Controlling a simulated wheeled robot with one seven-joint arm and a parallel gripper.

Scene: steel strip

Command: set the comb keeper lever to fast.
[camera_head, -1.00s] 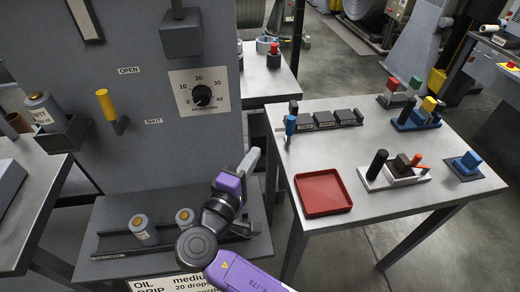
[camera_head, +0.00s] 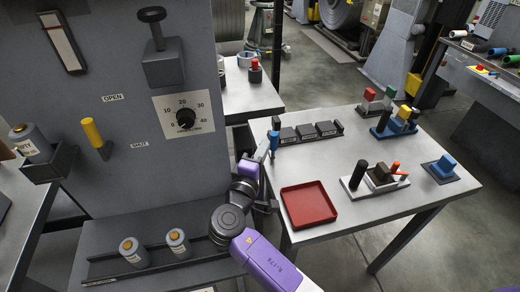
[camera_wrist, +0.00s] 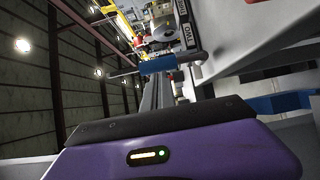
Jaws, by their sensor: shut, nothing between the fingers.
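The keeper lever has a blue handle (camera_head: 274,139) and stands roughly upright at the left end of a row of dark blocks (camera_head: 309,132) on the steel table. My gripper (camera_head: 264,149) is shut and empty, with its grey fingers right beside the handle on its left. In the wrist view the blue handle (camera_wrist: 158,65) lies across the picture just past the tips of my shut fingers (camera_wrist: 156,88). I cannot tell whether they touch.
A red tray (camera_head: 308,204) lies in front of the row. A white-based fixture (camera_head: 376,180) with a black post, a blue block (camera_head: 443,168) and coloured blocks (camera_head: 398,122) stand to the right. The grey machine panel (camera_head: 110,130) rises at left.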

